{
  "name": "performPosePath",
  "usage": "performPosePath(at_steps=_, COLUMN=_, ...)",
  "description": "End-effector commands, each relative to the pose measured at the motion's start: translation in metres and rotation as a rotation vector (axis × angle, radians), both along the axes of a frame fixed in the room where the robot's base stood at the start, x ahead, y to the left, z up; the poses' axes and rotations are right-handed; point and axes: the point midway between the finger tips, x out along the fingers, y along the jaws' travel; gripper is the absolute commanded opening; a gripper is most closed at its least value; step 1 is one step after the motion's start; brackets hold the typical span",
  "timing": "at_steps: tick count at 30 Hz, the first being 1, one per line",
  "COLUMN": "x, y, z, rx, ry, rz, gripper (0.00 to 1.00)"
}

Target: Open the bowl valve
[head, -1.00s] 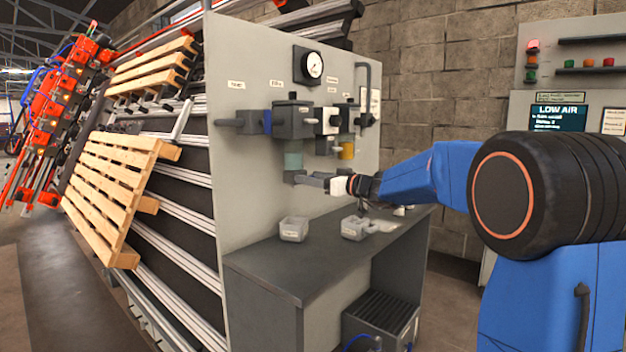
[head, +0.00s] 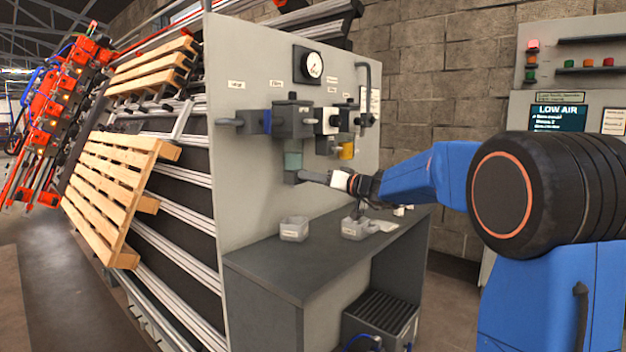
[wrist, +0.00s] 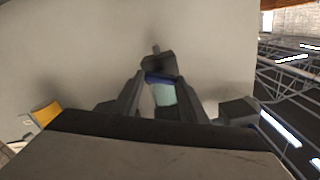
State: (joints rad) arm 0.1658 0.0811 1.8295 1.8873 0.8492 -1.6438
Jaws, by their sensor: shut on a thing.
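The bowl valve (head: 291,177) is a dark grey block under the teal bowl (head: 293,160) of the grey regulator on the panel. Its dark lever (head: 314,177) sticks out to the right. My gripper (head: 334,180) is shut on the lever's outer end, to the right of the bowl. In the wrist view the teal bowl (wrist: 164,95) shows between dark finger shapes. A dark block and a pale surface fill the foreground there, and the held lever cannot be made out.
A pressure gauge (head: 314,65) sits above on the panel (head: 235,170). A yellow part (head: 347,151) is close above my wrist. Grey bins (head: 294,229) stand on the bench (head: 290,268) below. A far screen (head: 558,118) reads LOW AIR.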

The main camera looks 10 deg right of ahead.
Motion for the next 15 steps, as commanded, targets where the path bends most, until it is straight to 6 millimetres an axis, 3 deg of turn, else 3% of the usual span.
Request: performPosePath(at_steps=15, x=0.0013, y=-0.0020, z=-0.0019, rx=0.397, ry=0.289, rz=-0.001, gripper=0.17)
